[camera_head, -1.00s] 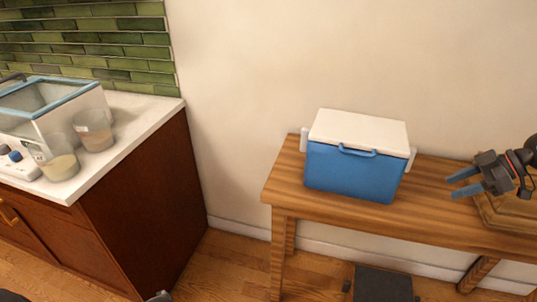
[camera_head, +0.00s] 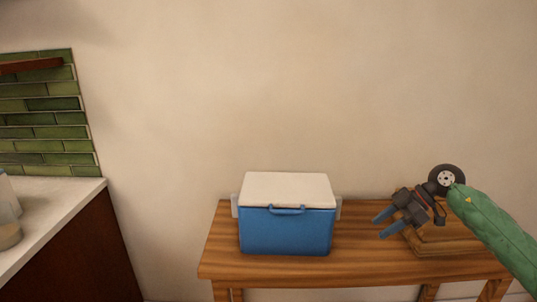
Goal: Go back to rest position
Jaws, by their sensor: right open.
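My right gripper (camera_head: 382,225) is at the right of the head view, on a green arm that comes in from the lower right. Its two blue fingers are apart, point left, and have nothing between them. It shows in front of the wooden table's right part, apart from the cooler. The blue cooler (camera_head: 285,233) with a closed white lid (camera_head: 287,189) stands upright on the table, left of the gripper. My left gripper is not in view.
The wooden table (camera_head: 220,262) stands against a bare wall. A wooden board or tray (camera_head: 447,240) lies on it behind the gripper. A white counter (camera_head: 50,205) with a dark red cabinet (camera_head: 85,260) is at the left. A clear container (camera_head: 8,225) is cut off at the left edge.

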